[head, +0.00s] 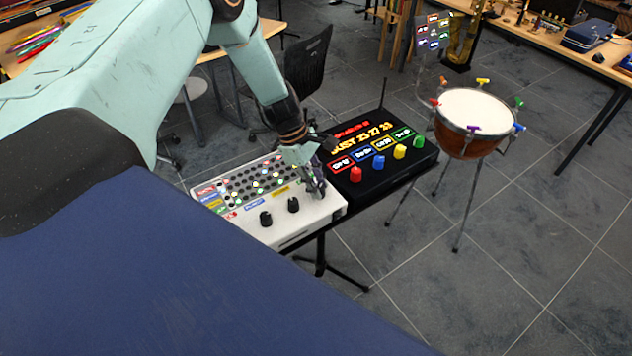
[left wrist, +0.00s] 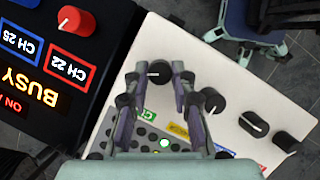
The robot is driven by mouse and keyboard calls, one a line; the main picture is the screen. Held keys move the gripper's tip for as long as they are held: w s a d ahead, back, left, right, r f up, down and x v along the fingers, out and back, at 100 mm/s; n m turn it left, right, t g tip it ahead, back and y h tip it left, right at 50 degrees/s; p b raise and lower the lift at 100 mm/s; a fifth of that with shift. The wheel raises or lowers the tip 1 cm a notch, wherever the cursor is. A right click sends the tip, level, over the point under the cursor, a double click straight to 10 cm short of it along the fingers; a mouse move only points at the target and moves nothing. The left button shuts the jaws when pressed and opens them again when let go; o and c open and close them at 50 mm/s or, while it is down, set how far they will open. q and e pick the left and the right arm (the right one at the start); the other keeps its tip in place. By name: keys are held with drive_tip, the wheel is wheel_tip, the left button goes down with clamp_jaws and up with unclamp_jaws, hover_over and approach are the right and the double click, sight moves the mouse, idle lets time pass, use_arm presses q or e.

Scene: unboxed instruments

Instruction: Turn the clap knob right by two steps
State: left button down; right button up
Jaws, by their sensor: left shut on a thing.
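The white drum machine (head: 305,222) stands on a dark stand, with a row of black knobs along its front edge. My left gripper (head: 316,190) comes down over the rightmost knob of that row. In the left wrist view, my left gripper (left wrist: 157,88) is shut on a black knob (left wrist: 158,72) with a white pointer line. A green label (left wrist: 150,112), partly hidden by a finger, lies beside this knob. It seems to start with C, but I cannot read it fully. My right gripper is not in view.
Another black knob (left wrist: 209,101) sits close beside the left gripper, near a yellow label (left wrist: 177,130). A black box with coloured knobs and a lit display (head: 372,125) stands right beside the drum machine. A drum on legs (head: 470,110) is farther right.

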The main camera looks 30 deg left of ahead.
use_arm(q)
drive_tip(key=c, duration=1.1)
unclamp_jaws()
drive_tip(key=shift+d, duration=0.15)
drive_tip(key=shift+r, duration=0.1)
drive_tip(key=shift+a+r, duration=0.25)
drive_tip(key=v, duration=1.1)
drive_tip(key=shift+a+r, duration=0.1)
drive_tip(key=shift+s, duration=0.1)
